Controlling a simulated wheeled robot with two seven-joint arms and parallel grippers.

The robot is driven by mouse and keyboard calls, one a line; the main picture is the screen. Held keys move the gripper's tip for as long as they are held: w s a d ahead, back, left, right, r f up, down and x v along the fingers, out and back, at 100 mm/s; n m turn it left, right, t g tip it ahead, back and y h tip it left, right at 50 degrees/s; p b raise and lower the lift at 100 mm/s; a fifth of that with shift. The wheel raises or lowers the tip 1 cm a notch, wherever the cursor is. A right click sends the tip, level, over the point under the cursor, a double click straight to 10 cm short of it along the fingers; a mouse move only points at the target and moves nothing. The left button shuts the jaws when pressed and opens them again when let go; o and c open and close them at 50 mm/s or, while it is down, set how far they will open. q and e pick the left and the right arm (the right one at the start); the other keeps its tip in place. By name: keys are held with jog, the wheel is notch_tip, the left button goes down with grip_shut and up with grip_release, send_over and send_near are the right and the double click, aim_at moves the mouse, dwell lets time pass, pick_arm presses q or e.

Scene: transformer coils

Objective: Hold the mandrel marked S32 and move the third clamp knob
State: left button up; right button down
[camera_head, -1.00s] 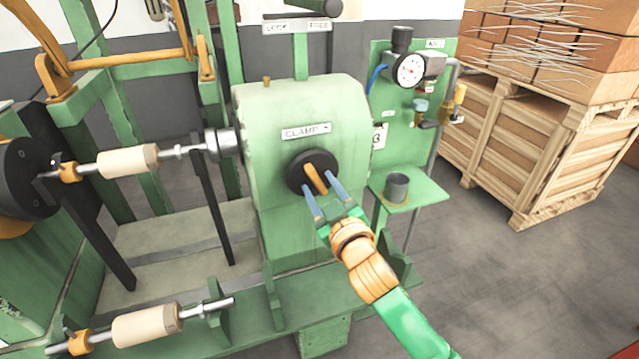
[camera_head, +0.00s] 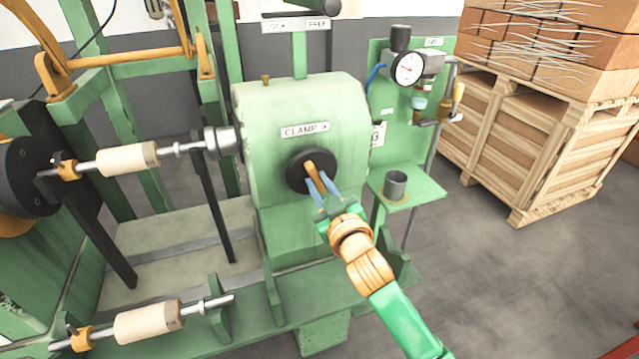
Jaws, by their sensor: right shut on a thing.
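The clamp knob (camera_head: 297,172) is a black disc with an orange grip bar (camera_head: 310,169), on the front of the green housing labelled CLAMP 3. My right gripper (camera_head: 319,183) is shut on the orange bar, its blue fingers on either side of it. One mandrel (camera_head: 126,159), a cream cylinder on a steel shaft, is mounted level between the black faceplate and the housing's chuck (camera_head: 222,141). Another mandrel (camera_head: 146,321) lies lower at the front left. No S32 marking is readable on either. My left gripper is not in view.
A green side panel carries a dial gauge (camera_head: 408,69) and a shelf with a grey cup (camera_head: 395,184). A lever sits above the LOCK/FREE plate (camera_head: 296,26). A wooden crate (camera_head: 541,140) stands at the right. The floor between is clear.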

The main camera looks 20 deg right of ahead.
jog(key=c, duration=0.8)
grip_release()
jog(key=shift+o, duration=0.2)
jog(key=s+b, duration=0.1)
jog(key=s, duration=0.6)
jog(key=shift+d, duration=0.1)
jog(key=shift+f, duration=0.1)
